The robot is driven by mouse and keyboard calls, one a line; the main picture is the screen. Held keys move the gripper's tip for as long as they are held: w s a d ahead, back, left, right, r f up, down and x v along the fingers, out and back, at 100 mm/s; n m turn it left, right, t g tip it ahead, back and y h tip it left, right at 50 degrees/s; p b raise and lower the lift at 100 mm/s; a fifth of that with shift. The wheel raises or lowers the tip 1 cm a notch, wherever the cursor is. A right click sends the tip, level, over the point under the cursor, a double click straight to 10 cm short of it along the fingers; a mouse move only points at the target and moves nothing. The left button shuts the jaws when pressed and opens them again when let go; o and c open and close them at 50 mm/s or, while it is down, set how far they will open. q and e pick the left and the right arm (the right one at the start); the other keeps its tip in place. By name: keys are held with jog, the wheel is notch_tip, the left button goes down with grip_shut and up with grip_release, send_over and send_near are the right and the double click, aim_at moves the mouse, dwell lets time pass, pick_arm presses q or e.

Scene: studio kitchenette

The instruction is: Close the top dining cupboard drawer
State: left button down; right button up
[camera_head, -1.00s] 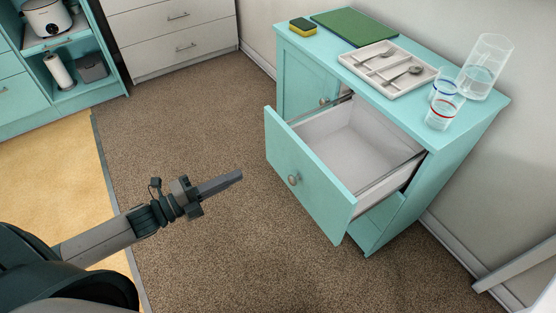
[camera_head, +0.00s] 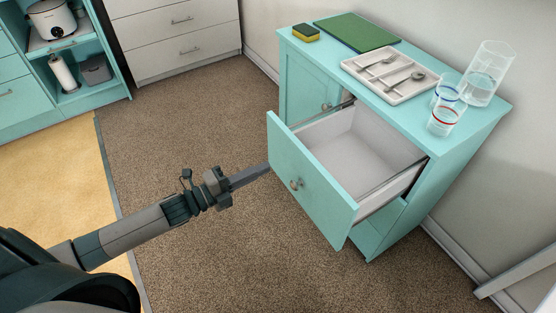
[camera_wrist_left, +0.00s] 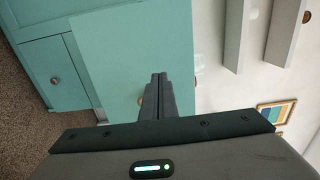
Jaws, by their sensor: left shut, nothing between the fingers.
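The top drawer (camera_head: 315,190) of the teal dining cupboard (camera_head: 455,160) stands pulled far out, its inside empty. Its teal front carries a round knob (camera_head: 296,184). My left gripper (camera_head: 268,168) is shut and empty, its tip close to the left edge of the drawer front in the head view. I cannot tell whether it touches. In the left wrist view the shut fingers (camera_wrist_left: 158,90) point at a teal panel (camera_wrist_left: 125,55), with a knob (camera_wrist_left: 140,99) just left of them. My right gripper is not in view.
On the cupboard top are a sponge (camera_head: 306,32), a green board (camera_head: 357,32), a cutlery tray (camera_head: 348,66) with utensils, two glasses (camera_head: 444,118) and a clear pitcher (camera_head: 487,74). Open brown carpet (camera_head: 210,250) lies before the drawer.

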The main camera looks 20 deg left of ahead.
aim_at(289, 156)
pick_arm(q)
jog(key=x, duration=0.4)
jog(key=shift+w+d, duration=0.25)
jog(key=shift+w, duration=0.05)
jog(key=shift+w+d+p, duration=0.3)
jog(key=shift+w+d, duration=0.15)
jog(key=shift+w, duration=0.1)
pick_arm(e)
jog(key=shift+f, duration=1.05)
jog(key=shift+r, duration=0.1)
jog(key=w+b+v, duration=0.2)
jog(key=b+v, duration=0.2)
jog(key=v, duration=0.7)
pick_arm(q)
jog(key=b+x, duration=0.2)
jog(key=x, duration=2.6)
jog(key=shift+w+r, duration=0.15)
jog(key=shift+r, duration=0.15)
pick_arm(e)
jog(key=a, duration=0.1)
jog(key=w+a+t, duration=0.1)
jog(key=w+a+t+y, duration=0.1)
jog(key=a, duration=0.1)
